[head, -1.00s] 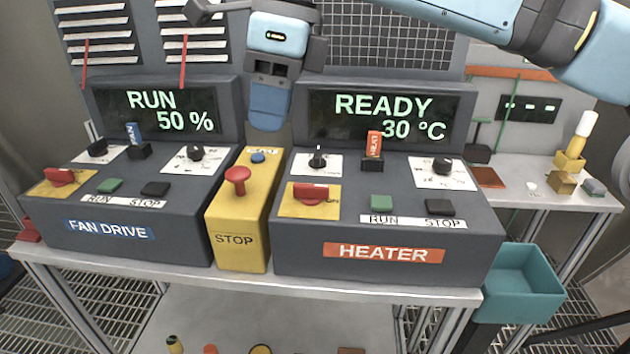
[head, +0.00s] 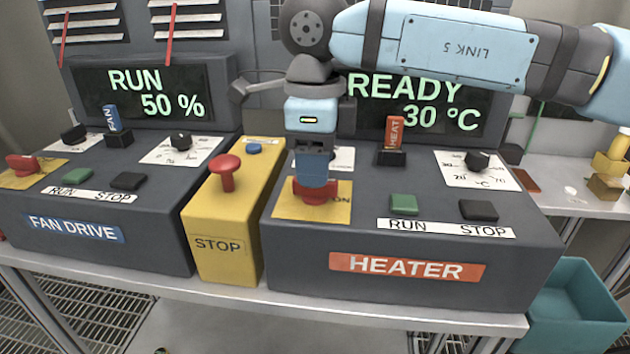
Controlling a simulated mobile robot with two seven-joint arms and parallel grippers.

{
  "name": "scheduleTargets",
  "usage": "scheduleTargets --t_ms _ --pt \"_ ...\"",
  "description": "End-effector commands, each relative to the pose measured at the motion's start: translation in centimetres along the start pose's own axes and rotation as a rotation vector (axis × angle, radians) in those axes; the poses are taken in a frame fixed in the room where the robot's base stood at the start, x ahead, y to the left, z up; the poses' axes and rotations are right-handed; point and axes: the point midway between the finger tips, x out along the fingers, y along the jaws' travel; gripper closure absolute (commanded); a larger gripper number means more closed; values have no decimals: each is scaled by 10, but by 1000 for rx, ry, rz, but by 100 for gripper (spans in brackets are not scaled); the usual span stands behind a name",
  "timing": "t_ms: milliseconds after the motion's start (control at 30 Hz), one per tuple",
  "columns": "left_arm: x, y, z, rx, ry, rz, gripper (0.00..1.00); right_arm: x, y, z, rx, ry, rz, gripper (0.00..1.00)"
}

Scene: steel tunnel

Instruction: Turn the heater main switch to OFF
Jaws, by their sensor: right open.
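The heater main switch (head: 315,197) is a red rotary handle on a yellow plate (head: 338,212) at the front left of the grey heater box (head: 400,278). Part of an "ON" label shows at the plate's right. My right gripper (head: 314,178) points down at the switch, open, with its blue finger end over the handle. The finger hides the handle's upper middle, so I cannot tell whether it touches or straddles it. The heater display (head: 410,105) reads READY 30 °C. My left gripper is not in view.
The yellow STOP box (head: 223,235) with a red mushroom button (head: 227,172) stands just left. The fan drive box (head: 100,225) is farther left. Green (head: 403,204) and black (head: 478,210) buttons lie right of the switch. A teal bin (head: 575,308) hangs at the lower right.

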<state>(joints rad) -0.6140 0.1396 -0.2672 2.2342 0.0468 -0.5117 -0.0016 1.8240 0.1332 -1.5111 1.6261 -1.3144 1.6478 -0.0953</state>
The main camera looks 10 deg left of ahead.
Motion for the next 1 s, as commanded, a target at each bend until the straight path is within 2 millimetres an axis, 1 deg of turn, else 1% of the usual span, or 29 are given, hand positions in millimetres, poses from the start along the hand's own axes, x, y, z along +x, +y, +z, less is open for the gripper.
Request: scheduleTargets --t_ms 33,100,200,533,567,600,667,700,733,1000 --pt "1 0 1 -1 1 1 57 9 0 0 0 1 1 60" --pt "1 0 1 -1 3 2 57 16 0 0 1 0 1 60" --pt "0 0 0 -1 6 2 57 23 0 0 1 0 1 60" --pt "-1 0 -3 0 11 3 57 26 0 0 1 -1 1 60" --pt "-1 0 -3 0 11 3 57 26 0 0 1 -1 1 64" --pt "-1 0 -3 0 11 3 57 26 0 0 1 -1 1 73" --pt "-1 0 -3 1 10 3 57 26 0 0 0 -1 1 87" --pt "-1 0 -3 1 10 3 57 26 0 0 0 -1 1 96" --pt "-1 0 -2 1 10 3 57 26 0 0 0 -1 1 100" --pt "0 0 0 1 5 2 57 26 0 0 -13 -1 1 100"
